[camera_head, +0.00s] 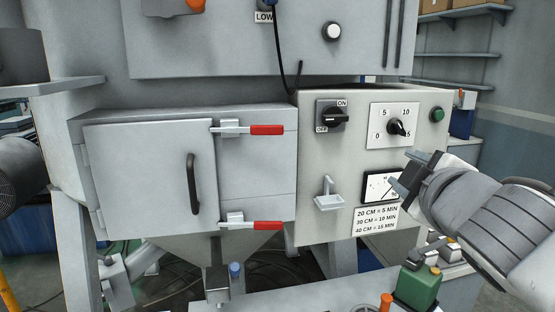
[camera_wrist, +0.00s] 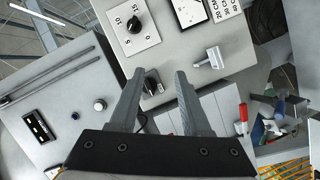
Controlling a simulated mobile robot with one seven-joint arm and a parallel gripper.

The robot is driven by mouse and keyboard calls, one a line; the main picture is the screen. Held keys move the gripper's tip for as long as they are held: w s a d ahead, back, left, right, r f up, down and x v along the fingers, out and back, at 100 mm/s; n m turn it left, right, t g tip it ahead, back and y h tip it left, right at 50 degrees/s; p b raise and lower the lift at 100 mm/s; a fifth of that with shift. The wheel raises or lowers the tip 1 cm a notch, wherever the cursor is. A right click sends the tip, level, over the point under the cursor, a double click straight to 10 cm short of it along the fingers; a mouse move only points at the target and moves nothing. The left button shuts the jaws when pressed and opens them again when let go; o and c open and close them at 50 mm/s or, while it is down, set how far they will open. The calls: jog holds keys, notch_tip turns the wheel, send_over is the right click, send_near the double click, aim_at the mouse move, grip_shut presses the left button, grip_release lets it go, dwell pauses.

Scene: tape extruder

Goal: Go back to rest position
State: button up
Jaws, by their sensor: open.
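My gripper (camera_head: 404,172) is at the right of the head view, in front of the control box (camera_head: 312,230) near its gauge. Its two fingers are apart with nothing between them. In the wrist view my gripper (camera_wrist: 158,98) shows both fingers spread, with the black ON/OFF switch (camera_wrist: 151,84) seen beyond them. The fingers appear clear of the switch and the dial (camera_wrist: 134,25). In the head view the ON/OFF switch (camera_head: 336,117) and the dial (camera_head: 397,128) sit on the box's front.
A grey door with a black handle (camera_head: 194,184) and two red-handled latches (camera_head: 266,130) is left of the box. A small grey lever (camera_head: 328,196) juts from the box. A green container (camera_head: 418,286) stands below my arm. Shelves (camera_head: 462,54) are at the back right.

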jog(key=s+a+f+m+g+y+p, duration=0.1)
jog(key=s+a+f+m+g, duration=0.2)
jog(key=s+f+m+g, duration=0.2)
jog(key=s+a+f+m+g+y, duration=0.1)
jog(key=s+a+f+m+g, duration=0.2)
jog(key=s+f+m+g, duration=0.2)
jog(key=s+f+m, duration=0.1)
jog(key=s+f, duration=0.2)
jog(key=f, duration=0.3)
jog(key=shift+a+f+p, duration=0.2)
jog(key=shift+f+p, duration=0.2)
